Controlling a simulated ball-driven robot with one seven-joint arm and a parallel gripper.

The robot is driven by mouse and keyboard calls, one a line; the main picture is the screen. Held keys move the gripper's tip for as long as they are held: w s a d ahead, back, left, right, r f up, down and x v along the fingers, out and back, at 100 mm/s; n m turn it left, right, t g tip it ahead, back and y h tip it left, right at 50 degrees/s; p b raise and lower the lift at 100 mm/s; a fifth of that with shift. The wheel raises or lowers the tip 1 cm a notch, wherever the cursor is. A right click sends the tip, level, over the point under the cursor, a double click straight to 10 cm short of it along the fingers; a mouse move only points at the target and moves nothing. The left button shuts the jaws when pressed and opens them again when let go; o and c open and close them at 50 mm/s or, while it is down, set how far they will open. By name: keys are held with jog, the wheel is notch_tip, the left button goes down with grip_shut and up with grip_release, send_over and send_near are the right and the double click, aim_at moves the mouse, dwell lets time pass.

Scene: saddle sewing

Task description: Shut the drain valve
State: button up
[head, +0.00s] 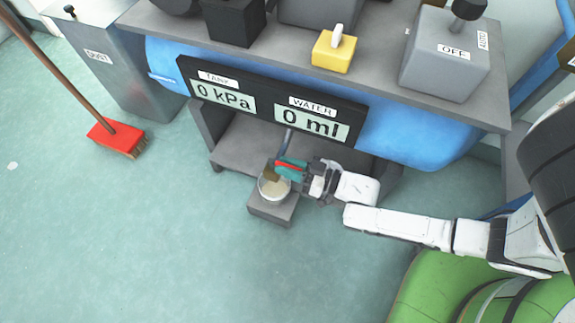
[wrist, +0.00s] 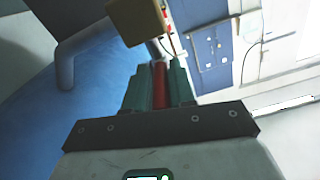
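The drain valve's brass body (head: 271,173) hangs below the blue tank (head: 410,140), above a small pale pot (head: 262,194). In the wrist view the brass block (wrist: 138,20) is at the top. A red lever (wrist: 160,85) runs between the two teal fingers of my gripper (wrist: 160,80), which appear closed against both its sides. In the head view my gripper (head: 290,170) reaches in from the right, beside the brass body, with red showing along its fingers. Which way the lever is turned relative to the pipe is hard to tell.
The pot stands on a grey block (head: 271,215). A display panel (head: 270,107) above reads 0 kPa and 0 ml. A grey box marked OFF (head: 445,65) and a yellow switch (head: 333,55) are on the bench.

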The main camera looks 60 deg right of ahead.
jog(key=o, duration=0.3)
jog(key=s+d+p, duration=0.2)
jog(key=s, duration=0.8)
jog(key=shift+s+p, duration=0.35)
